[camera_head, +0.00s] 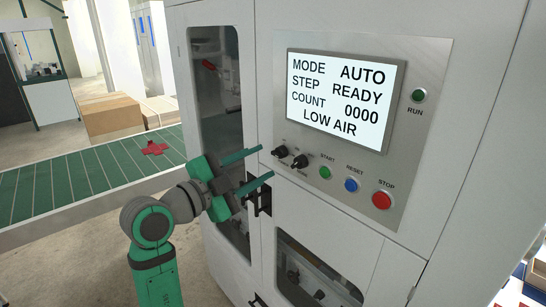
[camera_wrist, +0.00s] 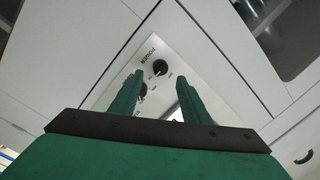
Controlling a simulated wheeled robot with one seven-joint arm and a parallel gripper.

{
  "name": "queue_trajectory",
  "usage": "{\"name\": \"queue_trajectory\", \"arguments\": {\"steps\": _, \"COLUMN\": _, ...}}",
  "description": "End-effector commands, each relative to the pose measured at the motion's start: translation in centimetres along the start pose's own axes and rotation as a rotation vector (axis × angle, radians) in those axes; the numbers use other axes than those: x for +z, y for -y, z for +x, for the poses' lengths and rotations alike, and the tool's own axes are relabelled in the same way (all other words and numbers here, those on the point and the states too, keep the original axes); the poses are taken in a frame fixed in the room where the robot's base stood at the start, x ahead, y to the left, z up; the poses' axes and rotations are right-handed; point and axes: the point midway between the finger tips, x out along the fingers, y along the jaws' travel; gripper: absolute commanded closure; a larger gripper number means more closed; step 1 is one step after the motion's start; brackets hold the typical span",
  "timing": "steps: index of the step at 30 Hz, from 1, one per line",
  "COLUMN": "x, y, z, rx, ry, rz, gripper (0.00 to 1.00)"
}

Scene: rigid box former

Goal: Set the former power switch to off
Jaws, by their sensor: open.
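Two black rotary knobs sit side by side at the lower left of the former's panel in the head view, a left knob (camera_head: 280,152) and a right knob (camera_head: 300,161). Their labels are too small to read there. In the wrist view a black knob (camera_wrist: 160,67) is beside lettering that appears to read POWER. A second knob (camera_wrist: 143,90) is partly hidden by a finger. My gripper (camera_head: 266,162) is open and empty, its green fingers pointing at the panel just left of the knobs. It also shows in the wrist view (camera_wrist: 160,79). Contact with a knob cannot be told.
The screen (camera_head: 340,100) reads MODE AUTO, STEP READY, COUNT 0000, LOW AIR. Green start (camera_head: 325,172), blue reset (camera_head: 351,185) and red stop (camera_head: 381,200) buttons are right of the knobs. A black door handle (camera_head: 262,197) is below my gripper. A green conveyor (camera_head: 70,180) runs left.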

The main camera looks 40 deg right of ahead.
Motion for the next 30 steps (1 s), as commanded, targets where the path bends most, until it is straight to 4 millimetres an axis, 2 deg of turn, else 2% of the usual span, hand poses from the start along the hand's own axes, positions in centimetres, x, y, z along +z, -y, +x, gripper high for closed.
{"name": "queue_trajectory", "arguments": {"steps": 3, "x": 0.0, "y": 0.0, "z": 2.2, "rx": 0.001, "ry": -0.002, "rz": -0.001, "gripper": 0.57}}
{"name": "queue_trajectory", "arguments": {"steps": 9, "x": 0.0, "y": 0.0, "z": 4.6, "rx": -0.001, "ry": 0.000, "rz": -0.001, "gripper": 0.57}}
{"name": "queue_trajectory", "arguments": {"steps": 15, "x": 0.0, "y": 0.0, "z": 5.5, "rx": -0.001, "ry": 0.001, "rz": -0.001, "gripper": 0.57}}
{"name": "queue_trajectory", "arguments": {"steps": 22, "x": 0.0, "y": 0.0, "z": 5.6, "rx": -0.001, "ry": 0.001, "rz": -0.001, "gripper": 0.57}}
{"name": "queue_trajectory", "arguments": {"steps": 23, "x": 0.0, "y": 0.0, "z": 5.6, "rx": -0.001, "ry": 0.001, "rz": -0.001, "gripper": 0.60}}
{"name": "queue_trajectory", "arguments": {"steps": 27, "x": 0.1, "y": 0.0, "z": 5.6, "rx": -0.001, "ry": 0.001, "rz": -0.001, "gripper": 0.93}}
{"name": "queue_trajectory", "arguments": {"steps": 28, "x": 0.0, "y": 0.0, "z": 5.6, "rx": -0.001, "ry": 0.001, "rz": -0.001, "gripper": 0.99}}
{"name": "queue_trajectory", "arguments": {"steps": 30, "x": 0.1, "y": 0.0, "z": 5.6, "rx": -0.001, "ry": 0.001, "rz": -0.001, "gripper": 0.98}}
